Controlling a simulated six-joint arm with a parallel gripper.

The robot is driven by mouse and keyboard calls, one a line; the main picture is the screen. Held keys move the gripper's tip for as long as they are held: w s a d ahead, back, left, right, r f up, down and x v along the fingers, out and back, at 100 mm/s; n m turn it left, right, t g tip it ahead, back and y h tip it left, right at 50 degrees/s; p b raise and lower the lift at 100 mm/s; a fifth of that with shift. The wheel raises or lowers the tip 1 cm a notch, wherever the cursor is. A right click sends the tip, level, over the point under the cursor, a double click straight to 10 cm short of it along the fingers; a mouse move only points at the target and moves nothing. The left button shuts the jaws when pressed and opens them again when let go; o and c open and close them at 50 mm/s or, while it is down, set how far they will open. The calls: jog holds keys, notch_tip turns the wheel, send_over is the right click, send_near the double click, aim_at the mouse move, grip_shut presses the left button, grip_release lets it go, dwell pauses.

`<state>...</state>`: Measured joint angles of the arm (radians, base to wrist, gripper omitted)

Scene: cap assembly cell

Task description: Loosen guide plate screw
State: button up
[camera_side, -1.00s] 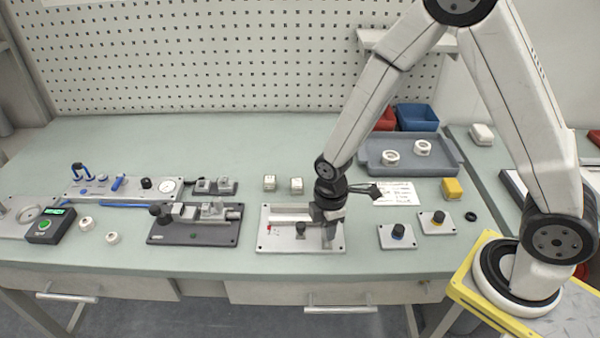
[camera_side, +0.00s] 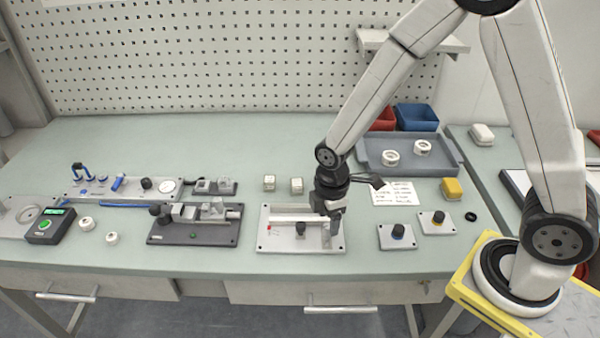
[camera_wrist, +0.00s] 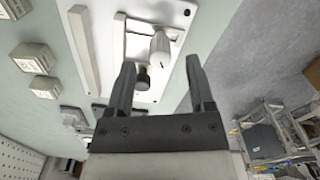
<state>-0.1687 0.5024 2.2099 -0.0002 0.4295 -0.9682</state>
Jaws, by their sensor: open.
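The light grey guide plate fixture (camera_side: 268,243) lies flat on the bench, with a pale bar along its back. A black screw knob (camera_side: 300,229) stands near its front middle, left of my gripper. My gripper (camera_side: 336,236) is over the right part of the fixture, open and pointing down. In the wrist view my fingers (camera_wrist: 161,66) are spread apart. The black knob (camera_wrist: 142,78) shows between them, closer to the left finger. A pale rounded part (camera_wrist: 160,46) appears beyond it. I cannot tell whether the fingers touch anything.
A dark fixture (camera_side: 160,238) stands to the left. Two small plates with black knobs (camera_side: 397,243) lie to the right. Two pale blocks (camera_side: 269,183) sit behind the guide fixture. A grey tray (camera_side: 450,160) with white rings is at the back right. Bare bench lies in front.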

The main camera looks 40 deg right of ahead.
aim_at(328, 225)
jog(key=shift+r, duration=2.45)
jog(key=shift+s+d, duration=0.1)
jog(key=s+d+r+m+t, duration=0.2)
jog(key=s+d+m, duration=0.3)
jog(key=m, duration=0.8)
jog(key=shift+s+d+r+t, duration=0.3)
jog(key=shift+s+r, duration=0.15)
jog(key=shift+r, duration=0.4)
